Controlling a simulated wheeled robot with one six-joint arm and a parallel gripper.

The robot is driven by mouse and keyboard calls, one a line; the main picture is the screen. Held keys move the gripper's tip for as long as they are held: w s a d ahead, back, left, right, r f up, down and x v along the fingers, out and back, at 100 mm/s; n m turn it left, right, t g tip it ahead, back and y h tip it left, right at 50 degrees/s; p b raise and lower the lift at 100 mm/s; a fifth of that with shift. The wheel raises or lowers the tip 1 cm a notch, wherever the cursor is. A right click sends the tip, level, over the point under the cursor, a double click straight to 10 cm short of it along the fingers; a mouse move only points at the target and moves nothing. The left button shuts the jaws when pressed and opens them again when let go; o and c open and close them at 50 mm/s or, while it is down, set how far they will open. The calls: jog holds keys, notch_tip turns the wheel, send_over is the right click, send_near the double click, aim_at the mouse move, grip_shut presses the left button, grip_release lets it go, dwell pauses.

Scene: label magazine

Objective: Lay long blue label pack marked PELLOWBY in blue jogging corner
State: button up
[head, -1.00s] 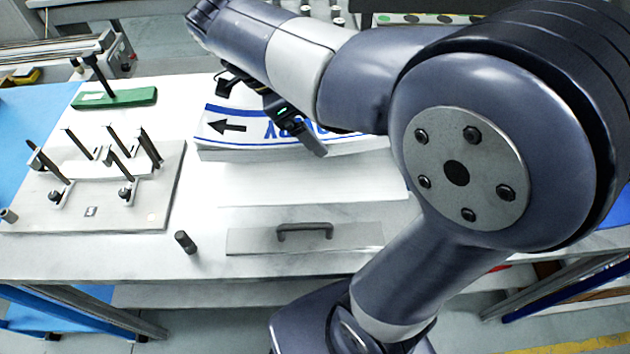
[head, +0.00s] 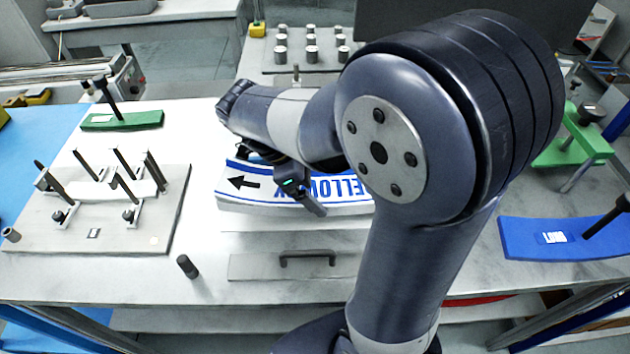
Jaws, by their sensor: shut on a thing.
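The long label pack (head: 240,197), white with blue bands, blue lettering and a black arrow, is at the middle of the bench. Its lettering reads upside down, with part of PELLOWBY showing. My gripper (head: 279,180) is shut on the pack near its left part. My arm hides the pack's right end. Whether its underside touches what is below cannot be told. A blue curved plate (head: 520,238) with a small label and a black post lies at the right; whether it belongs to the blue jogging corner is unclear.
A grey fixture plate (head: 150,240) with several upright pins stands at left. A green plate (head: 150,119) with a post lies behind it. A short dark peg (head: 187,266) and a handled plate (head: 345,268) are at the front. A green bracket (head: 590,142) stands at right.

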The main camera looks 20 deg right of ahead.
jog(key=shift+f+b, duration=0.6)
jog(key=shift+b, duration=0.05)
jog(key=o, duration=1.2)
jog(key=shift+r+p, duration=0.55)
jog(key=shift+p, duration=0.05)
jog(key=v, duration=1.2)
jog(key=shift+d, duration=0.1)
jog(key=x, duration=1.2)
jog(key=shift+s+f, duration=0.1)
jog(key=shift+f, duration=0.1)
